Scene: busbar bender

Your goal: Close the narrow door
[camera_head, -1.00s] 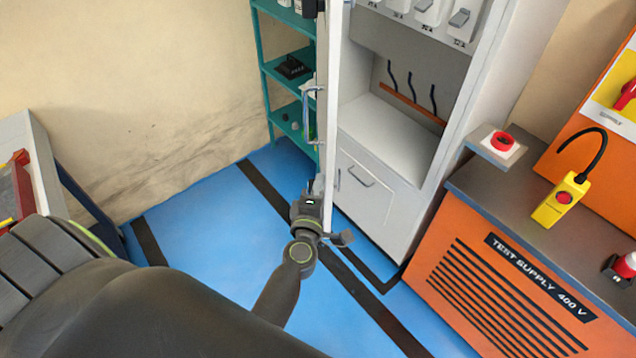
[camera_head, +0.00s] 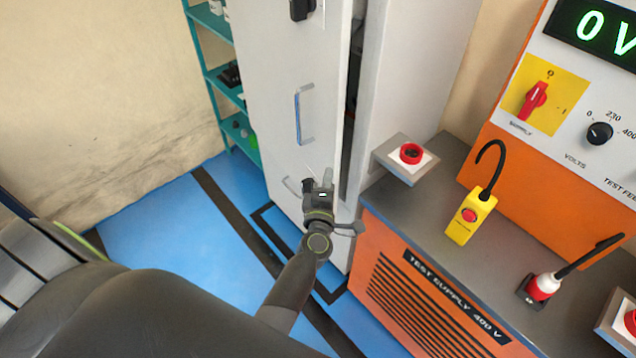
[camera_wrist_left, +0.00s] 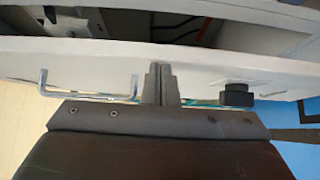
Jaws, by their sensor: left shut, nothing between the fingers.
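The narrow door (camera_head: 290,95) is a tall light-grey panel on the cabinet, standing ajar with a dark gap along its right edge. Its bar handle (camera_head: 303,113) and a black knob (camera_head: 301,9) are on its outer face. My left gripper (camera_head: 319,184) is shut and empty, at the lower part of the door's outer face near the free edge. In the left wrist view, the fingertips (camera_wrist_left: 160,84) reach the door (camera_wrist_left: 205,66), seemingly against it; the handle (camera_wrist_left: 85,88) and knob (camera_wrist_left: 237,94) lie to either side. My right gripper is not in view.
The orange test supply bench (camera_head: 420,290) stands close on the right. It carries a red button box (camera_head: 408,156) and a yellow pendant (camera_head: 470,218). Teal shelves (camera_head: 212,70) stand behind the door on the left. Blue floor (camera_head: 160,230) is clear at left.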

